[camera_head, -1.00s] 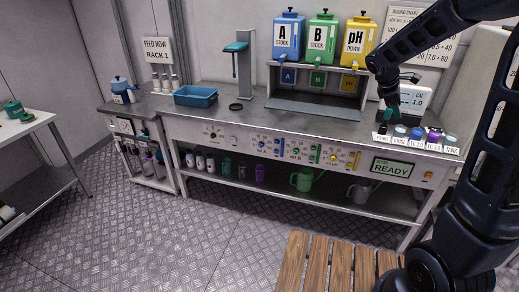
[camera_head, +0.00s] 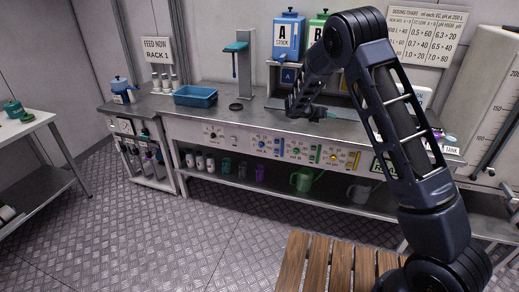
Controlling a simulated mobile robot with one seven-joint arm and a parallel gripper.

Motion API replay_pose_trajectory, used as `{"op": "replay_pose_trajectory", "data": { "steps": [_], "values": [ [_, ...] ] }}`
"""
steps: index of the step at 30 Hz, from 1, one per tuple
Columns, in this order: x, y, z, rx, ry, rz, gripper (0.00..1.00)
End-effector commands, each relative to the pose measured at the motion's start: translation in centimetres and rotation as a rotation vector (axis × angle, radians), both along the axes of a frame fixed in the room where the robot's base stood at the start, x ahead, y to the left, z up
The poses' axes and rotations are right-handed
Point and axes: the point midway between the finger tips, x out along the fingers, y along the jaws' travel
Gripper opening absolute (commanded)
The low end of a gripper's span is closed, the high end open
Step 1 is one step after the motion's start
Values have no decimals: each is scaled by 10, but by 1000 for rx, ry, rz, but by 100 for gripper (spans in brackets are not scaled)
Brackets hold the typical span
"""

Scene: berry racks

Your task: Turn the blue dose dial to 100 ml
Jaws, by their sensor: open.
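The blue dose dial (camera_head: 262,144) is a small round knob on the bench's front panel, in the blue group left of the green and yellow ones. Its pointer and scale are too small to read. A blue bar (camera_head: 277,147) stands beside it on the panel. The finger gap is too small to see clearly.
Stock bottle A (camera_head: 288,37) and green bottle B (camera_head: 318,30) stand on the dispenser shelf; my arm hides the pH bottle and most of the READY display. A blue tray (camera_head: 195,96) and a black ring (camera_head: 236,106) lie on the bench. The floor before the panel's left half is clear.

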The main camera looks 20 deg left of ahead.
Motion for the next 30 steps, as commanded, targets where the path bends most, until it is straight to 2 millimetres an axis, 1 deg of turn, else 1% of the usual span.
{"op": "replay_pose_trajectory", "data": {
  "steps": [1, 7, 14, 20, 21, 24, 27, 30],
  "values": [
    [2, 19, -14, -54, 13, 50, 50],
    [8, 85, -61, -271, 55, 240, 50],
    [2, 161, -117, -526, 85, 446, 50],
    [-15, 226, -171, -754, 95, 616, 50],
    [-21, 240, -182, -803, 95, 651, 50],
    [-35, 272, -212, -924, 93, 735, 50],
    [-49, 300, -238, -1033, 84, 805, 50],
    [-62, 320, -259, -1120, 76, 858, 50]
  ]
}}
